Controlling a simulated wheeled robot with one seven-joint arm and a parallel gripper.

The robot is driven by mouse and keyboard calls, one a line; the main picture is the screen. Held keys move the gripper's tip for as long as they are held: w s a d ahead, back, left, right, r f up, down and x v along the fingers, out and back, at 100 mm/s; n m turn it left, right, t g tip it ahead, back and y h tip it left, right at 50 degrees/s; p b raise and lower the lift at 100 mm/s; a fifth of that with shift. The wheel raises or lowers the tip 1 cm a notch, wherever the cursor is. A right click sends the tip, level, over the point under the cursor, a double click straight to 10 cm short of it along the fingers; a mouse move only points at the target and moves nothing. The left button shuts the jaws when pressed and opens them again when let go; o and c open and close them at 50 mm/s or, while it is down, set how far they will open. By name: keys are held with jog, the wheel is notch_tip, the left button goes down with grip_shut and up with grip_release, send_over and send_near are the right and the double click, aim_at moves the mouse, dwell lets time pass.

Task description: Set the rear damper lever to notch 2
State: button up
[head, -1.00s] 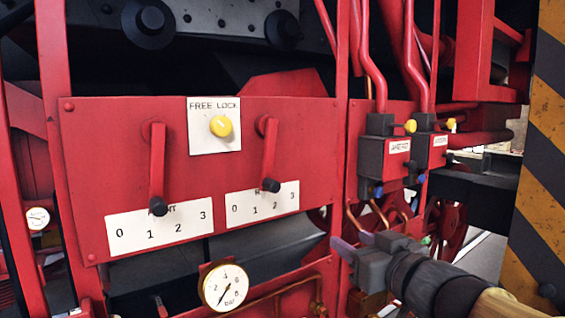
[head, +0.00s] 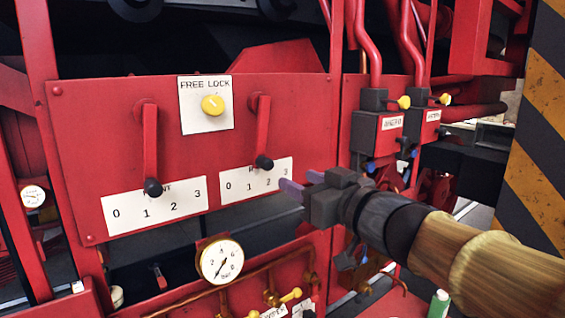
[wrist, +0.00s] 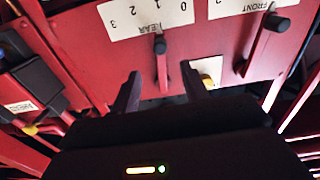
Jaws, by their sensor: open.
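The rear damper lever (head: 263,130) is a red bar with a black knob, hanging nearly straight down on the red panel. Its knob is above the white 0-to-3 plate (head: 236,195), around 1 to 2; I cannot tell the exact notch. My gripper (head: 303,184) is open and empty, to the right of and a little below the knob, apart from it. In the wrist view, which is upside down, the rear lever (wrist: 162,72) appears between the two spread fingers, beyond them. The REAR plate (wrist: 127,17) shows behind it.
The front lever (head: 150,145) hangs to the left above its own plate. A FREE LOCK plate (head: 190,90) with a yellow knob (head: 212,105) is between the levers. A gauge (head: 221,261) and copper pipes are below. Dark valve boxes (head: 379,130) with red pipes stand right.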

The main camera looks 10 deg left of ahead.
aim_at(270, 166)
jog(key=p+x, duration=0.2)
jog(key=x, duration=1)
jog(key=shift+w+a, duration=0.1)
grip_shut()
